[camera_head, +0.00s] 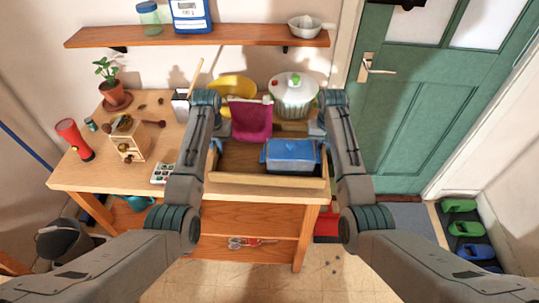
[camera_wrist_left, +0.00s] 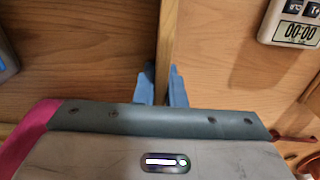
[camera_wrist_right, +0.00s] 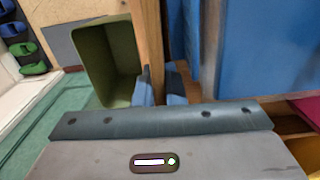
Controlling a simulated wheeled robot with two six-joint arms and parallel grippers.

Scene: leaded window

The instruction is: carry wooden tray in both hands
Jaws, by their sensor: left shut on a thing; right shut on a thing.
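The wooden tray (camera_head: 240,180) is a low open box over the front right of the table. A blue lidded dish (camera_head: 291,153) stands in its right part. My left gripper (camera_wrist_left: 162,90) is shut on the tray's left wall (camera_wrist_left: 164,50). My right gripper (camera_wrist_right: 160,88) is shut on its right wall (camera_wrist_right: 149,35), with the blue dish close beside it inside. A magenta cloth (camera_head: 250,118) shows upright at the back of the tray; I cannot tell whether it is inside. I cannot tell whether the tray touches the table.
The table (camera_head: 85,178) holds a coffee grinder (camera_head: 127,143), red torch (camera_head: 73,139), potted plant (camera_head: 113,85) and timer (camera_head: 163,173) to the left. A white pot (camera_head: 293,97) and yellow bowl (camera_head: 231,87) are behind. A green door (camera_head: 410,140) stands right, several clogs (camera_head: 466,229) by it.

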